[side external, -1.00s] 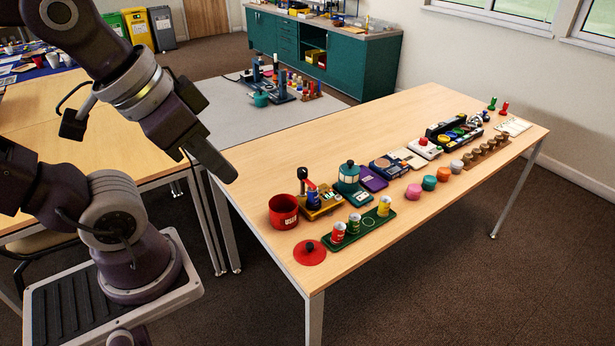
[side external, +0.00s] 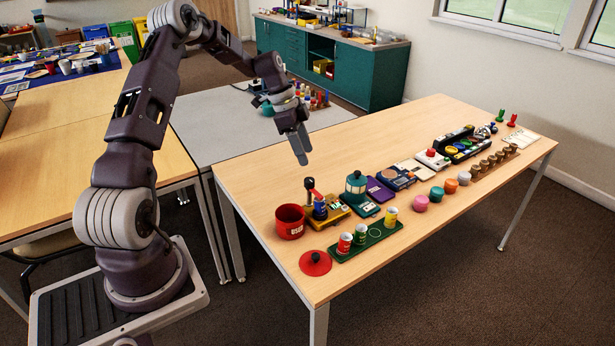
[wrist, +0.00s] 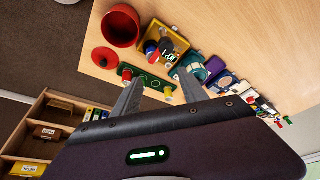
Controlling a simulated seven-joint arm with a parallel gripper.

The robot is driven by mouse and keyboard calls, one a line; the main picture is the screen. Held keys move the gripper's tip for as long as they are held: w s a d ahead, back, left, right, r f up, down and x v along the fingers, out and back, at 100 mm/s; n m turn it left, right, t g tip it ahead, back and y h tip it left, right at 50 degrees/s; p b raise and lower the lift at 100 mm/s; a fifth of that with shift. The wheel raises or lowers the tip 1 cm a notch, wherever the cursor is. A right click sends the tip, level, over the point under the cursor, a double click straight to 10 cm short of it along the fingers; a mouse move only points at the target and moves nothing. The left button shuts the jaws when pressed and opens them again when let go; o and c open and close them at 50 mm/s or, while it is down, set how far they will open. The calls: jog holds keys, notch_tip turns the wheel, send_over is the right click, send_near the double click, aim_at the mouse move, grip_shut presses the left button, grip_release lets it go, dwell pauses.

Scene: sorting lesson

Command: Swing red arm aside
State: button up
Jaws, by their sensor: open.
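A yellow device (side external: 332,210) near the left end of the long table carries a short red arm (side external: 313,191) and dark cylindrical parts. The red arm also shows in the wrist view (wrist: 166,45), beyond my fingers. My gripper (side external: 303,161) hangs above the table, up and behind the yellow device, with fingers pointing down. In the wrist view the two fingers (wrist: 162,77) stand apart with nothing held between them. My gripper is clear of the red arm. Exactly how the arm is pivoted is too small to tell.
A red pot (side external: 290,221) stands left of the device, with a red lid (side external: 315,263) in front. A green tray (side external: 379,235) holds three small cans. A teal lantern-like object (side external: 356,184) stands to the right. The table's back left is bare.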

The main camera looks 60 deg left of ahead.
aim_at(309, 179)
jog(key=shift+h, duration=0.3)
jog(key=f, duration=0.3)
jog(key=w+f, duration=0.1)
jog(key=f, duration=0.3)
jog(key=w+a+f, duration=0.1)
jog(key=f, duration=0.2)
jog(key=shift+f, duration=0.15)
grip_shut()
